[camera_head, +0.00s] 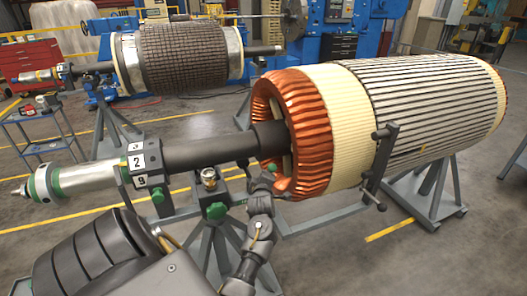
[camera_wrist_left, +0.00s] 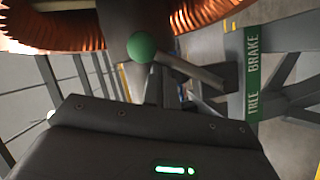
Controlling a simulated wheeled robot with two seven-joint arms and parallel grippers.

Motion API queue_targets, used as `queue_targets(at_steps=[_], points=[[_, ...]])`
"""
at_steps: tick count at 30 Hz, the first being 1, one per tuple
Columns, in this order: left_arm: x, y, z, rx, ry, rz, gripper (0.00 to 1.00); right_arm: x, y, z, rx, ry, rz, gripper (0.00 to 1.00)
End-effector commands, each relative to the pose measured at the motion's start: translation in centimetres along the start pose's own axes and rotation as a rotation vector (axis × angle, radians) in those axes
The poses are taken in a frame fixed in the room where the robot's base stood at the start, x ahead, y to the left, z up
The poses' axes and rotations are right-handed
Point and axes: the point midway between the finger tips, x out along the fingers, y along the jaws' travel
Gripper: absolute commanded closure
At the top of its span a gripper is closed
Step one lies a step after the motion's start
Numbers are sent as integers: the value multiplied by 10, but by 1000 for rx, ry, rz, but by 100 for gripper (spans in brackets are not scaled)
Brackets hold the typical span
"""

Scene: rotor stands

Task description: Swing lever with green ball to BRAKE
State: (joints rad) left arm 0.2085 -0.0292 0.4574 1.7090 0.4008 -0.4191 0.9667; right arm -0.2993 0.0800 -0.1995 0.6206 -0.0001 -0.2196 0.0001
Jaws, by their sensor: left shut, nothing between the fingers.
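The green ball (camera_wrist_left: 141,47) shows in the left wrist view, just beyond the dark body of my left gripper. A green plate marked FREE and BRAKE (camera_wrist_left: 252,75) stands upright to its right, with FREE low and BRAKE high. My right gripper is not in view.
The large rotor with copper windings (camera_head: 292,120) fills the right of the head view on grey stands (camera_head: 425,195). A stand with a green knob (camera_head: 217,210) and a block marked 2 and 9 (camera_head: 140,163) are nearby.

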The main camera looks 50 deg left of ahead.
Motion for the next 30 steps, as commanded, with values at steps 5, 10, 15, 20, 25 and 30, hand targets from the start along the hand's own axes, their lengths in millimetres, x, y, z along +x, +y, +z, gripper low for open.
queue_targets(at_steps=[5, 10, 15, 20, 25, 30], points=[[-17, -2, 2, -2, -2, 0, 100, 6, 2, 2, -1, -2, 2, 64], [-45, -3, 2, -3, -1, -1, 100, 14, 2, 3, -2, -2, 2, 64], [-66, -2, 1, -1, 0, -1, 100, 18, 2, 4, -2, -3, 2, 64], [-74, -1, 0, 0, -1, -1, 100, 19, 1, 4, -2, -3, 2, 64], [-75, 0, 0, 0, 0, -1, 100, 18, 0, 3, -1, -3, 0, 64], [-74, 0, 0, 0, 0, -1, 100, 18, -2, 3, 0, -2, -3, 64]])
